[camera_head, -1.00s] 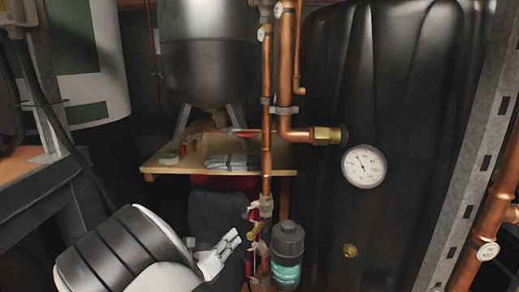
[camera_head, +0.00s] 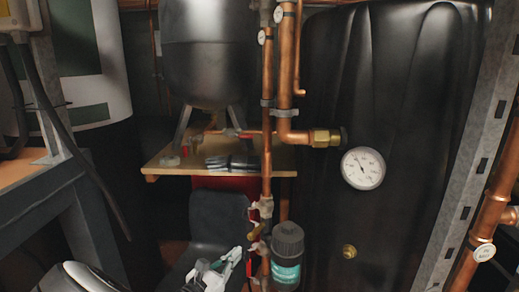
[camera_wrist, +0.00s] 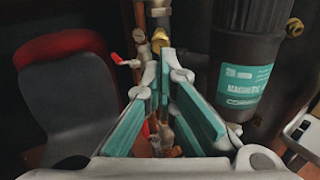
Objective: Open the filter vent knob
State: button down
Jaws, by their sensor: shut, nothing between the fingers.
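The filter is a black canister with a teal label (camera_head: 286,262), upright right of the copper pipe in the head view. In the wrist view its body (camera_wrist: 246,65) stands close on the right of my fingers. Its dark cap (camera_head: 288,229) shows in the head view; I cannot make out the vent knob for certain. My gripper (camera_head: 235,258) is at the bottom, left of the filter and pipe. In the wrist view my gripper (camera_wrist: 172,58) is shut and empty, its fingertips below a brass fitting (camera_wrist: 159,38).
Red-handled valves (camera_wrist: 120,60) sit on the pipework left of my fingertips. A copper pipe (camera_head: 267,150) rises beside the filter. A dark chair (camera_head: 218,222) stands behind my gripper. A wooden shelf (camera_head: 165,175) and a black tank (camera_head: 400,130) are behind.

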aim_at(251, 237)
jog(key=w+d+r+m+b, duration=0.1)
jog(key=w+d+m, duration=0.3)
jog(key=m, duration=0.7)
jog(key=shift+d, duration=0.85)
